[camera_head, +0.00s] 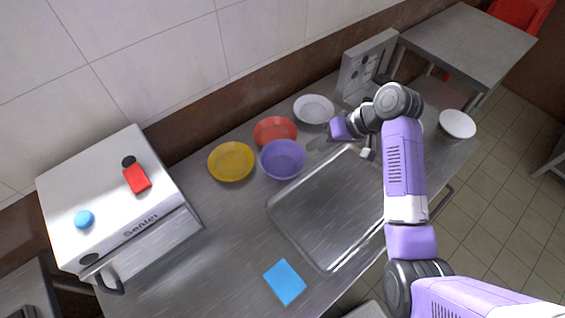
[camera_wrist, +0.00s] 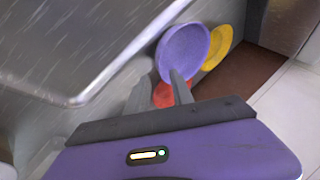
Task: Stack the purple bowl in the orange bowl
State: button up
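The purple bowl (camera_head: 282,160) sits on the metal counter, upright and empty. It also shows in the wrist view (camera_wrist: 184,50), just beyond my fingertips. The orange bowl (camera_head: 231,161), yellow-orange in colour, stands to its left; in the wrist view (camera_wrist: 218,47) it is partly behind the purple bowl. My gripper (camera_head: 318,145) is to the right of the purple bowl, with its fingers pointing toward it. In the wrist view my gripper (camera_wrist: 158,88) has its two fingers apart with nothing held between them. The right finger overlaps the purple bowl's near edge in that picture; I cannot tell whether they touch.
A red bowl (camera_head: 275,131) sits close behind the purple one, and a white plate (camera_head: 314,109) lies farther right. A large metal tray (camera_head: 325,215) fills the middle. A steel appliance (camera_head: 120,205) stands left. A blue square (camera_head: 285,281) lies in front. A white bowl (camera_head: 457,125) stands far right.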

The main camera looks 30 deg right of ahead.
jog(key=p+x, duration=0.1)
jog(key=x, duration=0.4)
jog(key=shift+w, duration=0.15)
grip_shut()
dwell(1.3)
